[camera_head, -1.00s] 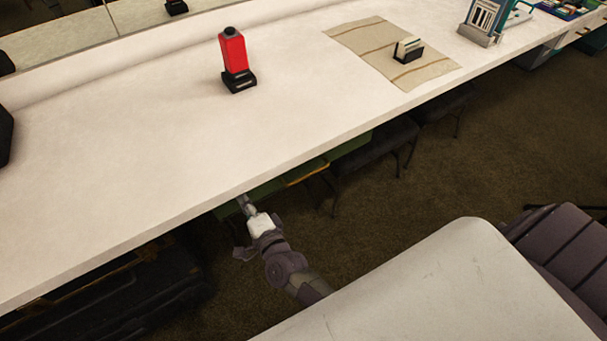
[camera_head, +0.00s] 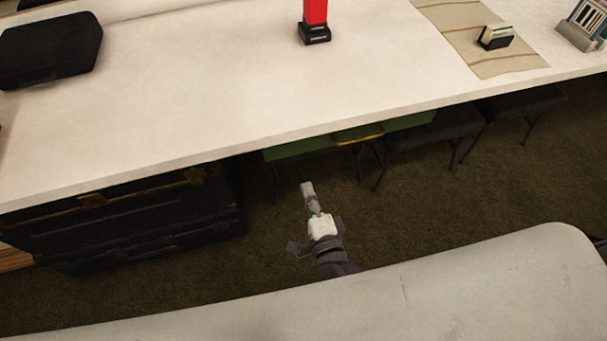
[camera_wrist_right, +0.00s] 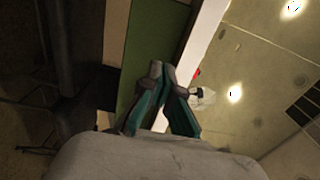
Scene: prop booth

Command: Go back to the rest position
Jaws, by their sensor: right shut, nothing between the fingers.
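My right gripper (camera_head: 308,190) is in front of the white counter (camera_head: 200,90), over the dark carpet and apart from the counter's edge. In the right wrist view its fingers (camera_wrist_right: 160,72) meet at the tips, shut with nothing between them. My left gripper is not in view.
On the counter are a black case (camera_head: 50,50), a red object on a black base (camera_head: 314,33), a striped cloth (camera_head: 470,50) and a small card holder (camera_head: 496,37). Dark cases (camera_head: 130,225) and stools (camera_head: 440,128) stand below. A pale surface (camera_head: 400,295) fills the near foreground.

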